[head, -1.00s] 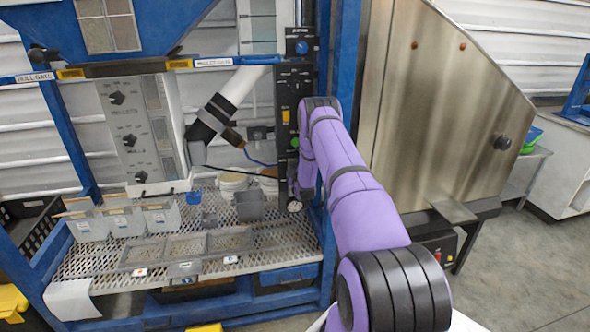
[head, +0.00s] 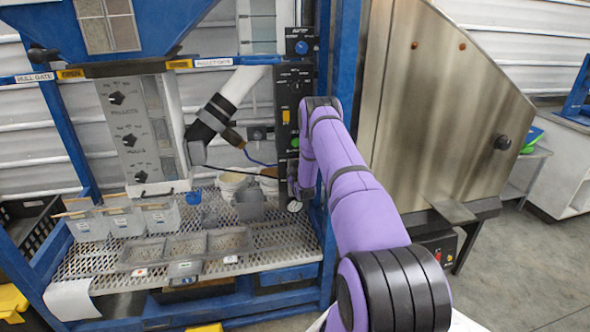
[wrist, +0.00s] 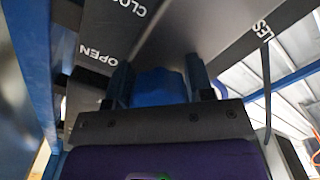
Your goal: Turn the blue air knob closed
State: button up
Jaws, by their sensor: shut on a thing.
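In the wrist view a blue knob (wrist: 160,88) sits between the two dark fingers of my gripper (wrist: 161,86), which is shut on it. White OPEN lettering (wrist: 97,55) is on the dark panel left of the knob, and partly cut-off CLOSE lettering (wrist: 130,8) is above it. In the head view my purple arm reaches to the black control panel (head: 293,80); the fingers and the gripped knob cannot be made out there. A round blue knob (head: 301,47) shows at the top of this panel, clear of my arm.
A blue frame post (head: 343,60) stands close by my arm, with a steel cabinet (head: 440,130) to its right. Left is a perforated shelf (head: 100,262) with bins (head: 88,226), a grey tray (head: 185,250) and a dark grey cup (head: 249,207). A thin dark bar (head: 240,172) crosses above the shelf.

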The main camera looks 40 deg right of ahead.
jog(key=shift+s+d+m, duration=0.1)
jog(key=shift+m, duration=7.7)
jog(key=o, duration=0.9)
jog(key=shift+o, duration=0.2)
jog(key=v, duration=1)
jog(key=shift+s, duration=0.35)
